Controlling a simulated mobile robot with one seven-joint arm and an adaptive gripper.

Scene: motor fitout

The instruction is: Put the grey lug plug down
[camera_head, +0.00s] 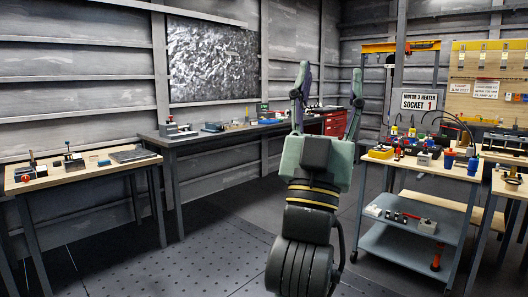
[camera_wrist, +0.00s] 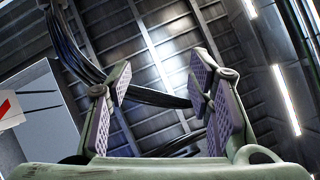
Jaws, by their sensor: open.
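My gripper (camera_head: 328,96) is raised in the middle of the head view, with its two fingers spread wide and pointing up. It holds nothing that I can see. In the wrist view the fingers (camera_wrist: 160,100) stand apart with only the ceiling and dark cables behind them. I cannot make out a grey lug plug for certain in either view. Small grey parts (camera_head: 425,157) lie on the top of the cart (camera_head: 420,167) at the right, too small to tell apart.
A wooden-topped bench (camera_head: 80,173) stands at the left, and a long grey bench (camera_head: 225,134) runs along the back wall. A sign reading "Motor 3 heater socket 1" (camera_head: 419,102) hangs above the cart. Open floor (camera_head: 200,235) lies between the left bench and my arm.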

